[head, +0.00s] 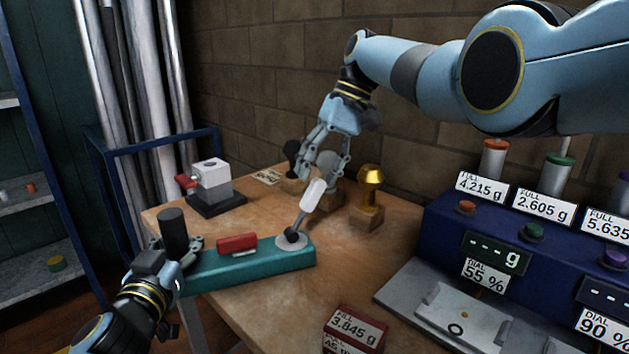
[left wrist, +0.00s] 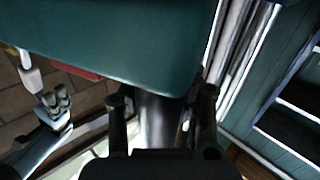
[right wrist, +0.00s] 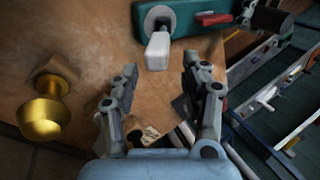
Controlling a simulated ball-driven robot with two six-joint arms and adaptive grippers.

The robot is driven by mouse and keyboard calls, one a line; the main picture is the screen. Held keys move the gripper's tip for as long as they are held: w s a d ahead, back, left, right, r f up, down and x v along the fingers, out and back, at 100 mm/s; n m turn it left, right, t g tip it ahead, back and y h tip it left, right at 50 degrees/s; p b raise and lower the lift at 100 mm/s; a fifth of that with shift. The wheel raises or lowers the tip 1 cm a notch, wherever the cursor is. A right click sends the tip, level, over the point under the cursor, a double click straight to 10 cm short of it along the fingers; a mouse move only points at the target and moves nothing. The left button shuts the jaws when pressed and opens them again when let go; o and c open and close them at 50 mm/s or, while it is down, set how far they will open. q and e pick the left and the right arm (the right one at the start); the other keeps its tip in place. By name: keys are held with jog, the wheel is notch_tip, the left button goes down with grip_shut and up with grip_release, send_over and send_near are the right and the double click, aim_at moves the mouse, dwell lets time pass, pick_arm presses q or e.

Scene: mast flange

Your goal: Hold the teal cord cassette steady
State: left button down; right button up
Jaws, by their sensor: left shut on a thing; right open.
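The teal cord cassette (head: 262,262) lies on the wooden bench near its front left edge. It carries a red block (head: 237,243), a pale disc (head: 291,242) and a tilted crank with a white handle (head: 313,194). A dark upright cylinder (head: 173,230) stands at its left end. My left gripper (head: 177,246) is shut on this cylinder, which also shows between the fingers in the left wrist view (left wrist: 155,120). My right gripper (head: 323,172) is open just above the white handle. In the right wrist view the handle (right wrist: 160,50) is ahead, between the spread fingertips.
A grey clamp block with a red lever (head: 211,180) stands behind the cassette. A gold knob on a wooden base (head: 369,190) stands right of my right gripper. A blue dispenser (head: 455,222) and red box (head: 355,328) are at the right. Bench between is clear.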

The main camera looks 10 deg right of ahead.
jog(key=v, duration=0.9)
jog(key=shift+r, duration=0.15)
jog(key=w+a+r+t+y, duration=0.1)
jog(key=w+r+t, duration=0.7)
jog(key=w, duration=0.1)
jog(key=m+t+y, duration=0.1)
jog(key=m+t, duration=0.2)
jog(key=t, duration=0.5)
send_over(316, 195)
jog(key=d, duration=0.5)
notch_tip(316, 195, down, 6)
jog(key=s+f+g, duration=0.2)
jog(key=s+f, duration=0.7)
jog(key=f, duration=0.2)
jog(key=shift+h, duration=0.3)
jog(key=x, duration=1.2)
jog(key=shift+s+a, duration=0.15)
jog(key=shift+a, duration=0.15)
